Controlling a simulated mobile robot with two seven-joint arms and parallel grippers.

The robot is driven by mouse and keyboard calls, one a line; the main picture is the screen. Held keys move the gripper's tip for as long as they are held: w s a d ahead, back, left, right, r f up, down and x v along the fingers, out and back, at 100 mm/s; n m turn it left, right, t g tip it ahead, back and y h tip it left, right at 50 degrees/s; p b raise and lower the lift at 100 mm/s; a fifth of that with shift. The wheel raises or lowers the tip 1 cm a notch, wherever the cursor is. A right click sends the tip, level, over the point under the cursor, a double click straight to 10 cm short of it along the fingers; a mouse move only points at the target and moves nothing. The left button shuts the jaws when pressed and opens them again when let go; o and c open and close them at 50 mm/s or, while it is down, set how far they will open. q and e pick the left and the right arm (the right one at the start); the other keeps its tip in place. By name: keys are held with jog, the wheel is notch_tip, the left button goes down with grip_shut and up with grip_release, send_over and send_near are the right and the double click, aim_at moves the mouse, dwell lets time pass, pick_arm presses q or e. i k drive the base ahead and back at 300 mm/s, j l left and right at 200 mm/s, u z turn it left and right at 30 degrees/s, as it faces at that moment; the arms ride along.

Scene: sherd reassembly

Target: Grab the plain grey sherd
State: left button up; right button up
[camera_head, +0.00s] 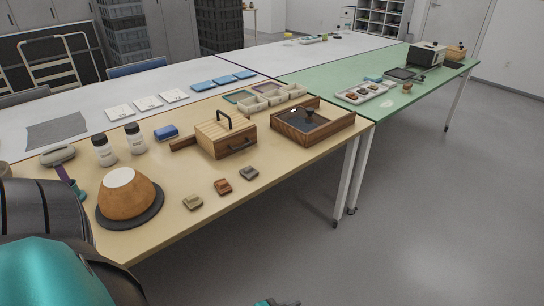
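Three small sherds lie in a slanting row near the front edge of the tan table. The farthest one (249,173) is dark grey and looks plain, and matches the plain grey sherd. The middle sherd (223,186) is reddish brown. The nearest sherd (192,202) is greyish beige. All three lie apart from each other. My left arm fills the lower left corner, and its gripper is not visible. A small dark and teal piece of mine shows at the bottom edge, perhaps the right gripper; its fingers cannot be made out. No gripper touches a sherd.
An orange-brown pot (128,196) rests upside down on a dark disc (131,221) left of the sherds. A slatted wooden box (226,138) and a wooden tray (313,122) stand behind them. Two white jars (104,150) stand farther left. The table strip around the sherds is clear.

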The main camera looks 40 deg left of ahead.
aim_at(249, 172)
jog(key=i, duration=1.4)
jog(key=i+u, duration=0.15)
jog(key=i, duration=0.45)
jog(key=i+l+u, duration=0.2)
jog(key=i, duration=0.35)
jog(key=u, duration=1.5)
